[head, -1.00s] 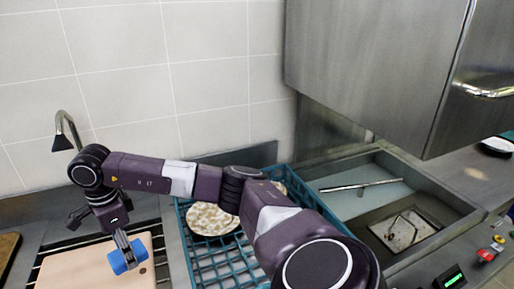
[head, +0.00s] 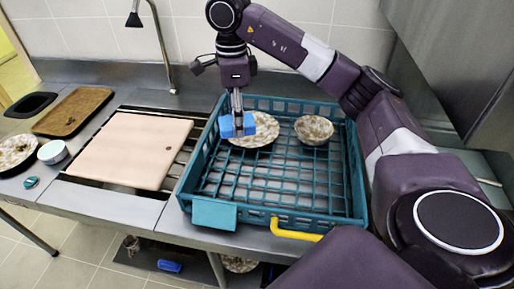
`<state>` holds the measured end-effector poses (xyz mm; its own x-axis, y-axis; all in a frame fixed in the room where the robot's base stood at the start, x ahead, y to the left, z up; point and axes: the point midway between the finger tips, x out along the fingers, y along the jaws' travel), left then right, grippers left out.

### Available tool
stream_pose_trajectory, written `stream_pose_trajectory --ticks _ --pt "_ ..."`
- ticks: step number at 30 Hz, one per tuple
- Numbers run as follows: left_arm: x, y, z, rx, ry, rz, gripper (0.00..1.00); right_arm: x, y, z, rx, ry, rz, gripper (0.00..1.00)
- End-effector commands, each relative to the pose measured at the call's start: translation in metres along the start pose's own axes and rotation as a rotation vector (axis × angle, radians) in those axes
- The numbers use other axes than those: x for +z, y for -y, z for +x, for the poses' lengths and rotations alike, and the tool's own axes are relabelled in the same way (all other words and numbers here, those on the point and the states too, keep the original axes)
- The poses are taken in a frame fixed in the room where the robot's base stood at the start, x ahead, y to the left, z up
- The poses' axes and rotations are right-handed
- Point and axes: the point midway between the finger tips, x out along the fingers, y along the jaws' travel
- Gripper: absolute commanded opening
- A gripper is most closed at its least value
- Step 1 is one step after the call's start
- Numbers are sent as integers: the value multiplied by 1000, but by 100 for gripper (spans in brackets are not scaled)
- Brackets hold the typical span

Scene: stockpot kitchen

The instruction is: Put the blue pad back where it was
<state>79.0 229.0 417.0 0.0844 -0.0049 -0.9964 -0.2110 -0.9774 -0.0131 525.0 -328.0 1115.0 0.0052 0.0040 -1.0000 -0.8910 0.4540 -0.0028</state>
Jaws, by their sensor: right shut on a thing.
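The blue pad (head: 228,126) is held in my right gripper (head: 238,122), which is shut on it. The gripper points down, over the back left part of the teal dish rack (head: 205,150) in the head view. The pad overlaps the left edge of a speckled plate (head: 262,130) in the picture; I cannot tell how high above the rack it is. My left gripper is not in view.
A speckled bowl (head: 313,129) stands in the rack. Left of it lie a pale cutting board (head: 130,150), a brown tray (head: 72,110), a dark dish (head: 30,105), a white bowl (head: 52,151) and a speckled plate (head: 14,152). A tap (head: 158,50) rises behind. The rack's front is empty.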

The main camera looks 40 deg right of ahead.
Motion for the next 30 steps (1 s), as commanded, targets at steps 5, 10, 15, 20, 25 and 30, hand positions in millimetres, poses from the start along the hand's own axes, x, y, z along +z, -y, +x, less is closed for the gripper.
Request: stream_pose_trajectory --ticks 5,10,15,20,25,30 --pt "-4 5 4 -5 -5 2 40 0 -2 18 6 -2 -1 21" --pt "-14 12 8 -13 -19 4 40 0 -2 52 8 -1 -2 21" --pt "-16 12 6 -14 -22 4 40 0 -3 87 8 -2 0 21" --pt "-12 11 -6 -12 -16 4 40 -1 -2 124 6 -2 1 21" --pt "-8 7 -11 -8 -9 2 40 0 -1 150 3 0 0 21" --pt "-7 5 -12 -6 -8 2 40 0 -1 161 2 0 1 21"
